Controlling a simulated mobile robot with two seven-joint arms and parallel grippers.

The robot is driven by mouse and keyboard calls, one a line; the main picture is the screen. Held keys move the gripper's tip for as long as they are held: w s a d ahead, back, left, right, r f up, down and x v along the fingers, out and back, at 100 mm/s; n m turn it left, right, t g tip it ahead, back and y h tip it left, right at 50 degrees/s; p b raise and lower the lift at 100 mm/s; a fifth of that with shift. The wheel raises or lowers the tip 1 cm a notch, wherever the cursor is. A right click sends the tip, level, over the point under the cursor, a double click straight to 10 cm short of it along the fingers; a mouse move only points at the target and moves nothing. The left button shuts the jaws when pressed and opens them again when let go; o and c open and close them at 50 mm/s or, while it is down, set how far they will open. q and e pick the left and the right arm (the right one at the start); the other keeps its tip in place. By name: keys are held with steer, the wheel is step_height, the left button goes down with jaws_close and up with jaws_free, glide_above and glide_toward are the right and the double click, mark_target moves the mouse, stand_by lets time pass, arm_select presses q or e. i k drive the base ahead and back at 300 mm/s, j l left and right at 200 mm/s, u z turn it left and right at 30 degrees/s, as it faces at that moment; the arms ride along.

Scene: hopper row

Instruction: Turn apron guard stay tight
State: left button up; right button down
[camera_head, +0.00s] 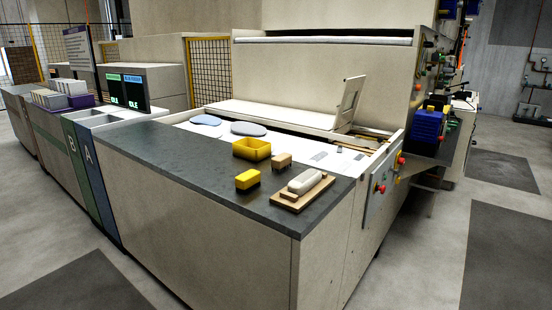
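An upright, tilted pale panel (349,100) with a small slot stands at the right end of the long white cover of the machine; it may be the apron guard. Below it, a recess with brownish bars (366,138) shows at the machine's right end. A small dark upright piece (339,149) stands on the white bed near it. I cannot tell which part is the stay or whether it is tight. Neither of my grippers is in view.
A dark worktop (160,155) holds a yellow bin (251,149), a yellow-and-black block (247,179), a tan brush-like block (281,161) and a wooden board (302,194) with a pale block. Blue pads (248,129) lie behind. Red knobs (380,189) are on the right side. Floor is open around.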

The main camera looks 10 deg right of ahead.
mark_target(381, 140)
steer(key=i+l+u, duration=0.1)
steer(key=l, duration=0.35)
steer(key=i+l, duration=0.15)
steer(key=l, duration=0.25)
steer(key=i+l+u, duration=0.15)
steer(key=l, duration=0.3)
steer(key=i+l, duration=0.1)
steer(key=l, duration=0.35)
steer(key=i+l+u, duration=0.3)
steer(key=l, duration=0.7)
steer(key=i+l+u, duration=0.25)
steer(key=l, duration=0.75)
steer(key=i+l+u, duration=0.15)
steer(key=l+u, duration=0.15)
steer(key=l, duration=0.8)
steer(key=l+u, duration=0.3)
steer(key=l, duration=0.8)
